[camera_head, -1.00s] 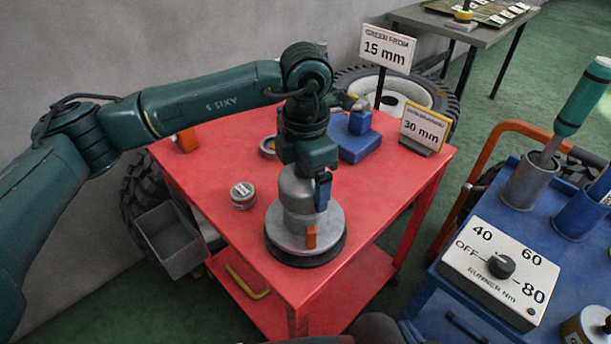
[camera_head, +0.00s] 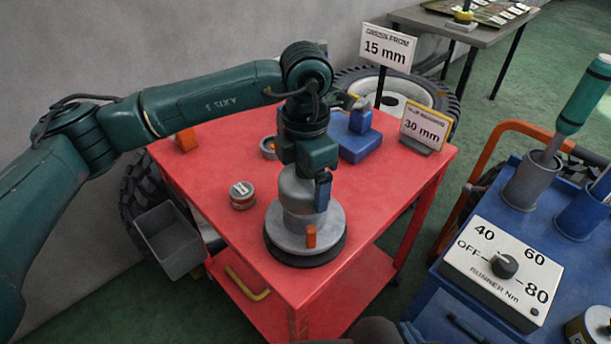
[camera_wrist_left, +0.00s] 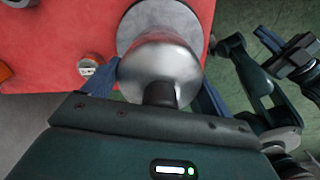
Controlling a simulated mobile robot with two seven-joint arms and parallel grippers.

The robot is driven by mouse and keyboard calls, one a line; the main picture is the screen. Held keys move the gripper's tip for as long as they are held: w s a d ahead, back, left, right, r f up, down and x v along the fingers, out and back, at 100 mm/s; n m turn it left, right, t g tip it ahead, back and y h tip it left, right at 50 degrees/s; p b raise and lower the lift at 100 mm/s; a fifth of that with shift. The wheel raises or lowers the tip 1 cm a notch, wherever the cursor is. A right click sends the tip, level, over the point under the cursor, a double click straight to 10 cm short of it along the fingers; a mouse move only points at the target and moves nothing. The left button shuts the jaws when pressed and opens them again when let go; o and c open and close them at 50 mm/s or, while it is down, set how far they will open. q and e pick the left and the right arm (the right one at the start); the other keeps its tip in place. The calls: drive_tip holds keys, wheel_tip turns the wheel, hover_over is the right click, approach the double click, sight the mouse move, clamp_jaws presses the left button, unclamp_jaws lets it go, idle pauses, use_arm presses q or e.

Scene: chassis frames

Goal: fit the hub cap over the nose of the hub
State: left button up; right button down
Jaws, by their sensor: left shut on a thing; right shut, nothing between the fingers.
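The hub (camera_head: 270,237) is a grey flanged disc on a dark ring, standing on the red cart. A grey dome-shaped hub cap (camera_head: 292,187) is directly above it; it also shows as a shiny dome in the left wrist view (camera_wrist_left: 160,70). My left gripper (camera_head: 305,185) points down from above, its blue fingers shut on the cap from both sides. The cap hides most of the hub's nose, and I cannot tell how far it is over it. My right gripper (camera_wrist_left: 298,55) is shut and empty, right of the cart in the left wrist view.
A small round tin (camera_head: 242,195) stands left of the hub on the red cart top (camera_head: 215,160). A blue block-shaped fixture (camera_head: 360,145) and a 30 mm sign (camera_head: 425,127) stand behind. A blue cart with a torque dial box (camera_head: 500,270) is at right.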

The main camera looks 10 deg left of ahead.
sight(305, 193)
use_arm(q)
drive_tip(key=shift+f+b, duration=1.6)
drive_tip(key=shift+f, duration=0.3)
use_arm(e)
drive_tip(key=shift+s+f, duration=0.15)
drive_tip(key=shift+f, duration=1.75)
use_arm(q)
drive_tip(key=o, duration=0.9)
drive_tip(key=shift+r, duration=0.1)
wheel_tip(305, 193, up, 13)
drive_tip(key=shift+r, duration=0.1)
use_arm(e)
drive_tip(key=r, duration=0.1)
drive_tip(key=r+m, duration=0.1)
drive_tip(key=r, duration=0.1)
drive_tip(key=shift+w+a+t, duration=0.1)
drive_tip(key=shift+w+t, duration=0.1)
drive_tip(key=shift+t, duration=0.1)
